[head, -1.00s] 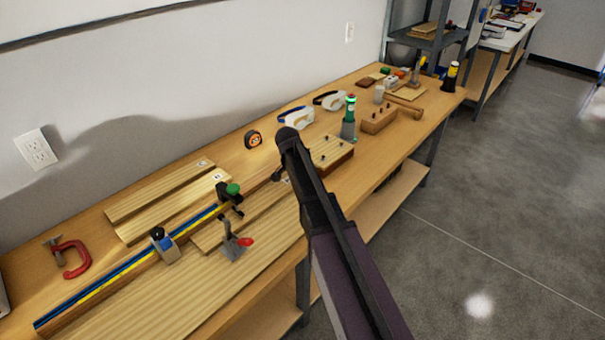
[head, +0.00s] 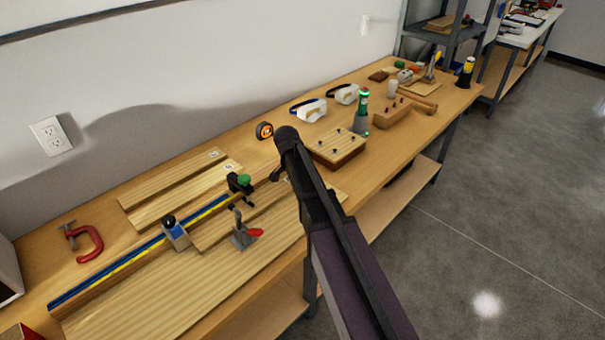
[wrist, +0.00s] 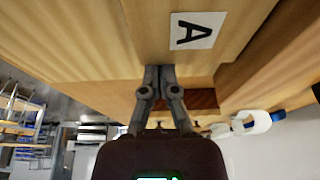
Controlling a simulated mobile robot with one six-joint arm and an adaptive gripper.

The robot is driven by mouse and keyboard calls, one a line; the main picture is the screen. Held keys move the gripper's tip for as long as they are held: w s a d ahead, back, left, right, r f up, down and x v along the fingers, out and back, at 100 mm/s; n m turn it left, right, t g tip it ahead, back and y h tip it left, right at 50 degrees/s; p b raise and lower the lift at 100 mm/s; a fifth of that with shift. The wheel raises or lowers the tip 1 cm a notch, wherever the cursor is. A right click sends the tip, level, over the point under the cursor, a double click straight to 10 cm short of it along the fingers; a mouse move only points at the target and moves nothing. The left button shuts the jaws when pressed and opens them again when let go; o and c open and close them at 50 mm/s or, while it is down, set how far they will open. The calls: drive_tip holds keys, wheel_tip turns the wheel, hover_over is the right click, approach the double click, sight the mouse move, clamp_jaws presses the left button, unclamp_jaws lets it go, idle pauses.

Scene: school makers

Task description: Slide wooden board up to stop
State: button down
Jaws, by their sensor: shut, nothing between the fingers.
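The narrow wooden board (head: 212,234) lies flat along the blue and yellow rail. Its left end is very close to the grey and blue stop block (head: 176,234); I cannot tell if they touch. In the wrist view the board (wrist: 100,25) shows near its end, with a white label "A" (wrist: 195,31). My gripper (head: 274,178) is at the board's right end. In the wrist view my gripper (wrist: 159,70) is shut and empty, its tips at the board's end edge. Contact is not certain.
A pegged wooden block (head: 337,149) lies right of my gripper. Two labelled boards (head: 165,190) lie behind the rail.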

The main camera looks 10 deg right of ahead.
drive_tip(key=shift+w+d, duration=0.35)
drive_tip(key=shift+d, duration=0.05)
drive_tip(key=w+d, duration=0.1)
drive_tip(key=d, duration=0.1)
drive_tip(key=shift+w+d, duration=0.35)
drive_tip(key=shift+w, duration=0.05)
drive_tip(key=p+v, duration=0.2)
drive_tip(key=v, duration=0.1)
drive_tip(key=shift+a+p, duration=0.1)
drive_tip(key=shift+p, duration=0.25)
drive_tip(key=p+v, duration=0.6)
drive_tip(key=v, duration=0.1)
drive_tip(key=shift+p, duration=0.4)
drive_tip(key=shift+s+a, duration=0.1)
drive_tip(key=s+d+f+n+g+y, duration=0.1)
drive_tip(key=s+n, duration=0.9)
drive_tip(key=s, duration=1.3)
drive_tip(key=shift+s+d+n+g+y, duration=0.15)
drive_tip(key=shift+d+n+g+y, duration=0.35)
drive_tip(key=shift+d+y, duration=0.45)
